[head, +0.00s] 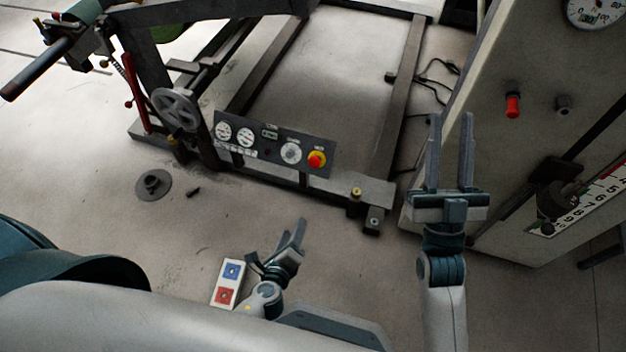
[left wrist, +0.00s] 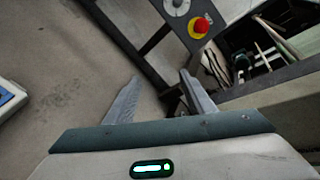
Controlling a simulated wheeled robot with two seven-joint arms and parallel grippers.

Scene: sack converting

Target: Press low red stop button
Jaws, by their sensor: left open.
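The red stop button (head: 316,159) sits in a yellow collar at the right end of a low dark control panel (head: 262,148) on the machine frame. It also shows at the top of the left wrist view (left wrist: 201,26). My left gripper (head: 294,232) is open and empty, below and to the left of the button in the head view and apart from it. In the left wrist view its two fingers (left wrist: 158,84) point up the picture, below the button. My right gripper (head: 452,122) is open and empty, well to the right of the panel.
The panel carries gauges and a dial (head: 290,152). A handwheel (head: 177,109) stands left of it. A tall cabinet (head: 500,150) with a red knob (head: 512,105) is at the right. A blue and red button box (head: 228,284) is left of my left gripper. A round disc (head: 153,185) lies on the floor.

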